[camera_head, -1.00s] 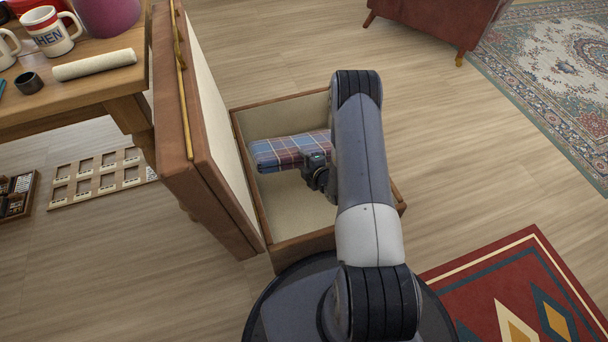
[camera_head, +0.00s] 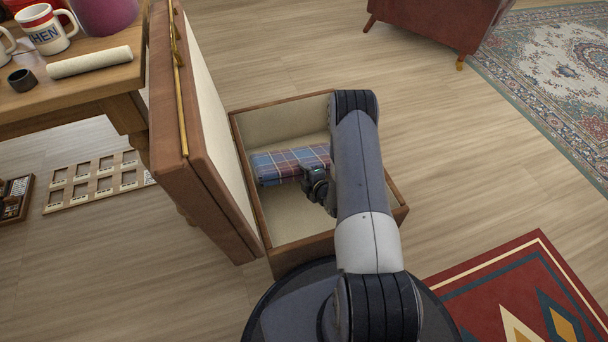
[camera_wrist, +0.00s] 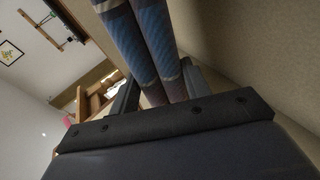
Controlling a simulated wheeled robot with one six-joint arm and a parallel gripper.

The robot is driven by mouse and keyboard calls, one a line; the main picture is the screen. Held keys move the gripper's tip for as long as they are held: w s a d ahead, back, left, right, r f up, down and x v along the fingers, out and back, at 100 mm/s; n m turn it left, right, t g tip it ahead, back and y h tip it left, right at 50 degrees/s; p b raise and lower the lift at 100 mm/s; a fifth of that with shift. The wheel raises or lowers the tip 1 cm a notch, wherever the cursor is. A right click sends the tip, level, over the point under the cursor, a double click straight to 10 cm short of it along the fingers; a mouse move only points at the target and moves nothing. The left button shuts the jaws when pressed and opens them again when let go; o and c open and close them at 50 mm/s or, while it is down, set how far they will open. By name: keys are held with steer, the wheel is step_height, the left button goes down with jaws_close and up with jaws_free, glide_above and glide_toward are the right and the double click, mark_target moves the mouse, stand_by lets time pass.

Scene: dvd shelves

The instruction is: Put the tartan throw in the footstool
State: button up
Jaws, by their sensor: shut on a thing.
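The tartan throw (camera_head: 290,163) is a folded blue and red plaid bundle. It lies level inside the open footstool (camera_head: 302,244), within its walls; whether it touches the bottom I cannot tell. My gripper (camera_head: 315,180) is shut on the throw's near side, and my arm hides the throw's right end. In the wrist view the throw (camera_wrist: 148,40) runs up between the two fingers of my gripper (camera_wrist: 155,95). The footstool is a brown box with a cream lining, and its lid (camera_head: 190,140) stands raised on the left.
A wooden table (camera_head: 75,92) with mugs and a pale roll (camera_head: 90,62) stands at the upper left, close to the raised lid. A red armchair (camera_head: 430,22) is at the top. A red patterned rug (camera_head: 510,295) lies at lower right. Floor right of the footstool is clear.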

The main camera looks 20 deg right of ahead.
steer(key=shift+f+b, duration=0.3)
steer(key=shift+b, duration=0.05)
steer(key=o, duration=1.5)
steer(key=shift+c, duration=0.2)
steer(key=shift+r, duration=0.1)
steer(key=shift+r+p, duration=0.6)
steer(key=shift+p, duration=0.2)
steer(key=p+v, duration=0.3)
steer(key=v, duration=0.9)
